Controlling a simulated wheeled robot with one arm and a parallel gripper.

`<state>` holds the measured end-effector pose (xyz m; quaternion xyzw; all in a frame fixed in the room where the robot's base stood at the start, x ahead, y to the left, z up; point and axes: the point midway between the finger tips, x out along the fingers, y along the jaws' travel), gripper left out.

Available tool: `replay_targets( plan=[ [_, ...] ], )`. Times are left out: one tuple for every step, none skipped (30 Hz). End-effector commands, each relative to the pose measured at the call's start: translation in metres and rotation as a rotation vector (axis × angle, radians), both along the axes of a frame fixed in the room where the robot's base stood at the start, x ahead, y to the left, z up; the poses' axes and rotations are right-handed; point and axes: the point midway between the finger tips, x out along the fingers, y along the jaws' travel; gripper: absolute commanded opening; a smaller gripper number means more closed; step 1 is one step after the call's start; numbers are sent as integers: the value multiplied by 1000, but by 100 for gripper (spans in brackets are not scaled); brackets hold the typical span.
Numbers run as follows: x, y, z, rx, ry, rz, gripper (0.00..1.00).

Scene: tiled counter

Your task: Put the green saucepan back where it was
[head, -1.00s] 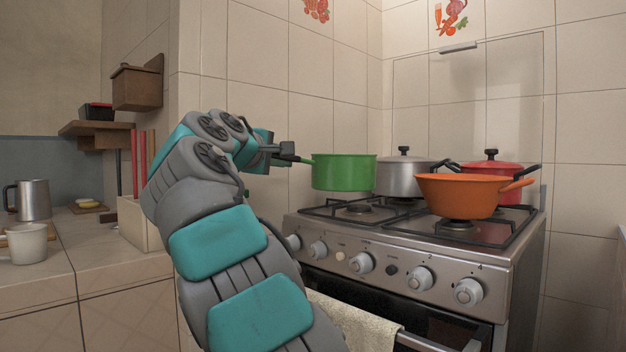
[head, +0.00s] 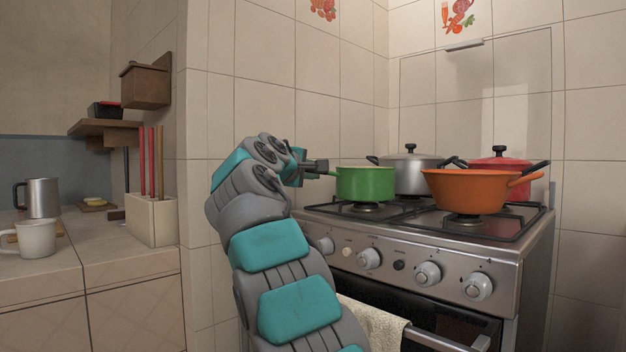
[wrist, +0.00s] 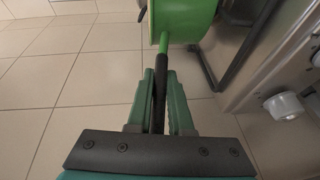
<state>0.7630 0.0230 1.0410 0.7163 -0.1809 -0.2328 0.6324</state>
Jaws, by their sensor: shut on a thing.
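The green saucepan (head: 365,185) is upright at the front left burner (head: 367,208) of the stove. Its base is at or just above the grate; I cannot tell if it touches. My gripper (head: 320,168) is to the left of the pan, shut on its handle. In the wrist view, the fingers of my gripper (wrist: 160,78) close on the dark handle, and part of the green saucepan (wrist: 183,22) shows at the top. The far side of the pan is out of that view.
An orange pan (head: 466,192) stands on the front right burner. A grey pot (head: 412,174) and a red pot (head: 494,162), partly hidden, stand behind. The tiled wall (head: 285,110) is close behind my arm. A towel (head: 374,326) hangs on the oven front.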

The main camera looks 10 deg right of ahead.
Motion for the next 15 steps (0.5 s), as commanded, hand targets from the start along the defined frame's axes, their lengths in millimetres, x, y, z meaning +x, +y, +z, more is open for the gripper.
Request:
replay_targets(
  plan=[
    [-1,0,-1,-2,-3,1,0],
    [-1,0,-1,-2,-3,1,0],
    [-1,0,0,-1,-4,2,0],
    [0,0,0,-1,-4,2,0],
    [0,0,0,-1,-4,2,0],
    [0,0,0,-1,-4,2,0],
    [0,0,0,-1,-4,2,0],
    [0,0,0,-1,-4,2,0],
    [0,0,-1,-1,-4,1,0],
    [0,0,-1,1,-3,2,21],
    [0,0,-1,1,-3,2,24],
    [0,0,-1,1,-3,2,29],
    [0,0,-1,0,-2,2,32],
    [0,0,-1,0,-2,2,35],
    [0,0,-1,0,-2,2,40]
  ],
)
